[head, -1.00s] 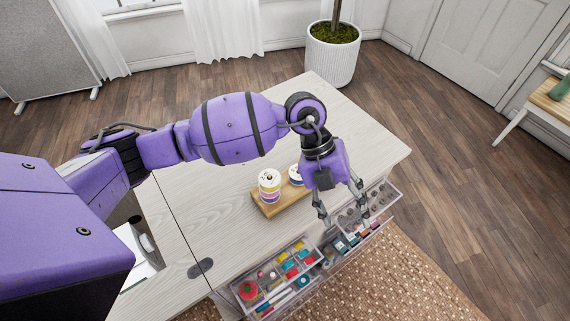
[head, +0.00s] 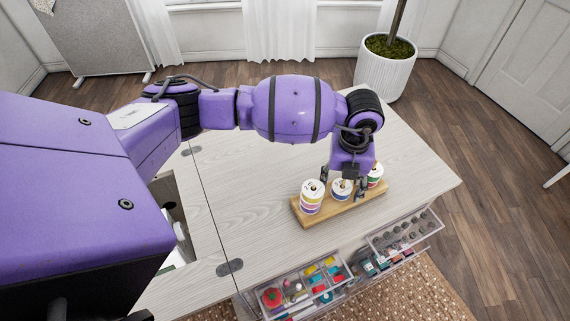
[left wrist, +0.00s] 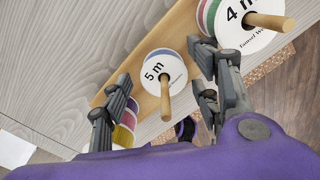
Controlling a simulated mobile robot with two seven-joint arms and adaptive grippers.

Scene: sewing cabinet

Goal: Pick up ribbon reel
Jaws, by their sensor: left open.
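Three ribbon reels stand on pegs on a wooden board on the cabinet top. The left reel (head: 312,198) has yellow and purple bands. The middle reel (head: 341,190), white and blue-edged, is marked 5 m in the left wrist view (left wrist: 157,66). The right reel (head: 375,172) shows green and red bands, and it is marked 4 m in the left wrist view (left wrist: 240,22). My left gripper (head: 344,187) is open, pointing down over the middle reel. In the left wrist view its fingers (left wrist: 160,70) lie either side of that reel; contact cannot be told. My right gripper is not in view.
The wooden board (head: 345,216) lies near the cabinet's front edge. Below it, one open drawer (head: 305,290) holds coloured sewing items and another (head: 405,235) holds small grey pieces. The cabinet top (head: 262,185) left of the board is clear.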

